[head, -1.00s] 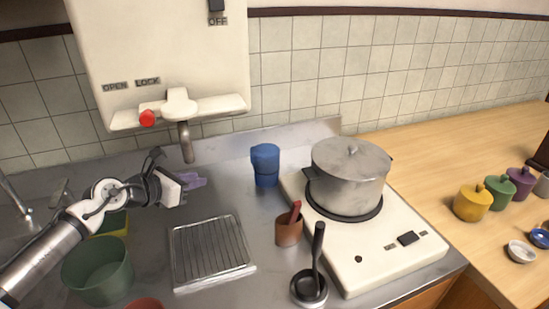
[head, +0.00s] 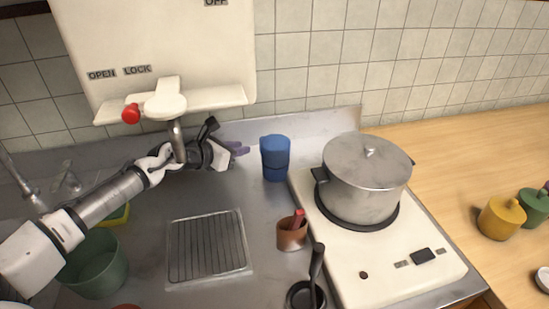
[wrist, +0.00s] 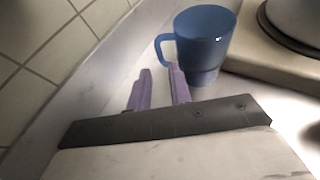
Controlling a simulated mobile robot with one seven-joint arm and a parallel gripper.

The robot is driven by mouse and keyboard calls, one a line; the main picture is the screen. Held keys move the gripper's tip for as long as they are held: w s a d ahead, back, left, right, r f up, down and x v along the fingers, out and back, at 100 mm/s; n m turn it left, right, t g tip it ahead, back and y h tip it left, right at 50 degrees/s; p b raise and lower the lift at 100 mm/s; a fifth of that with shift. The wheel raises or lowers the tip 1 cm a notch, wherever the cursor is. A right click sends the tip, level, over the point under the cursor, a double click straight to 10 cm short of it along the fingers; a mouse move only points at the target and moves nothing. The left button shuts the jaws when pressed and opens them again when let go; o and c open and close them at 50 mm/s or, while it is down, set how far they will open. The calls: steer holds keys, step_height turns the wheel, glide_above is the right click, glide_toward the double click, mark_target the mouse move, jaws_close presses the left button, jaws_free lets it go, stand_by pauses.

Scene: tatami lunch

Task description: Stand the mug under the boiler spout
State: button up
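The blue mug (head: 275,160) stands upright on the steel counter, left of the stove. In the wrist view the mug (wrist: 203,45) has its handle facing left, towards my fingers. My gripper (head: 240,150) is just left of the mug. In the wrist view my gripper (wrist: 160,72) shows two purple fingers apart, with nothing between them. The handle is just beyond the fingertips; whether they touch is hard to tell. The boiler (head: 150,50) hangs on the tiled wall.
A pot (head: 362,185) sits on the white stove (head: 395,270) at the right. A brown cup (head: 291,236) holds a red item. A wire rack (head: 208,248) lies in front of the arm, and a green tub (head: 95,265) is at the left. A black ladle (head: 312,285) is at the front.

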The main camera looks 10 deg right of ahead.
steer(key=p+x, duration=0.1)
steer(key=x, duration=0.6)
steer(key=shift+w+d+f+p, duration=0.15)
steer(key=shift+w+p, duration=0.05)
steer(key=shift+p, duration=0.15)
steer(key=shift+c, duration=0.3)
jaws_close()
